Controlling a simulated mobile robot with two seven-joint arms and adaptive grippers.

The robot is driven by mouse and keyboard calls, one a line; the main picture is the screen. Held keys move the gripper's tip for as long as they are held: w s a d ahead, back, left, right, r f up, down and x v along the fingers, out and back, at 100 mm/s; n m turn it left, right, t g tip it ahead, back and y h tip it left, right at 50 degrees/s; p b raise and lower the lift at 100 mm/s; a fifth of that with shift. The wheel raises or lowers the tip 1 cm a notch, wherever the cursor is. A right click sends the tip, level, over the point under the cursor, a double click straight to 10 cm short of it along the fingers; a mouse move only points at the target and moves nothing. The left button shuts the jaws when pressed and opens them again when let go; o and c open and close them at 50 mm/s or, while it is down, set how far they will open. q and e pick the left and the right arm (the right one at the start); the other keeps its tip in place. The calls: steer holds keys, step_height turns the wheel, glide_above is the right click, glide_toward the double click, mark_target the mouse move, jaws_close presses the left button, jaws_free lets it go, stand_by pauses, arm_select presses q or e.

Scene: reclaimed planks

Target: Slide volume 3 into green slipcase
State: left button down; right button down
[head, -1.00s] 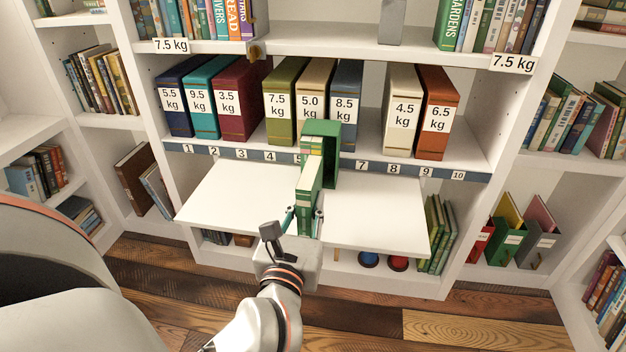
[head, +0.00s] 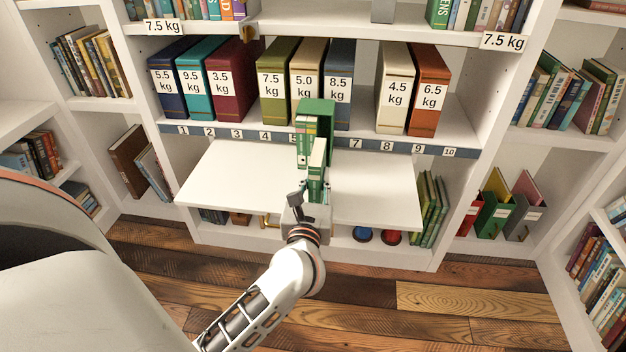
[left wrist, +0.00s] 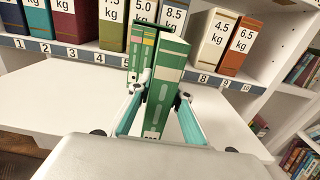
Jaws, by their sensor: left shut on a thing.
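The green slipcase (head: 319,106) stands upright on the white pull-out board, its open side facing me. A green volume (head: 303,148) is at its left side; it also shows in the left wrist view (left wrist: 136,54). My left gripper (head: 314,192) is shut on another green volume (head: 317,160), presumably volume 3, held upright with its spine toward me. In the left wrist view the fingers clasp this volume (left wrist: 167,75) from both sides. It is right of the other volume, in front of the slipcase; whether its far end is inside is hidden. My right gripper is not in view.
The white board (head: 370,190) is clear on both sides. Behind it is a shelf of thick weight-labelled volumes, including a blue one (head: 340,80) and a cream one (head: 393,90). A numbered strip (head: 385,147) runs along the shelf edge.

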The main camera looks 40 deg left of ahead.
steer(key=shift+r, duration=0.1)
arm_select(q)
steer(key=shift+r, duration=0.15)
steer(key=x, duration=0.6)
steer(key=shift+s, duration=0.1)
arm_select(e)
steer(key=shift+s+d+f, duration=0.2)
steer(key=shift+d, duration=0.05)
arm_select(q)
steer(key=shift+p, duration=0.3)
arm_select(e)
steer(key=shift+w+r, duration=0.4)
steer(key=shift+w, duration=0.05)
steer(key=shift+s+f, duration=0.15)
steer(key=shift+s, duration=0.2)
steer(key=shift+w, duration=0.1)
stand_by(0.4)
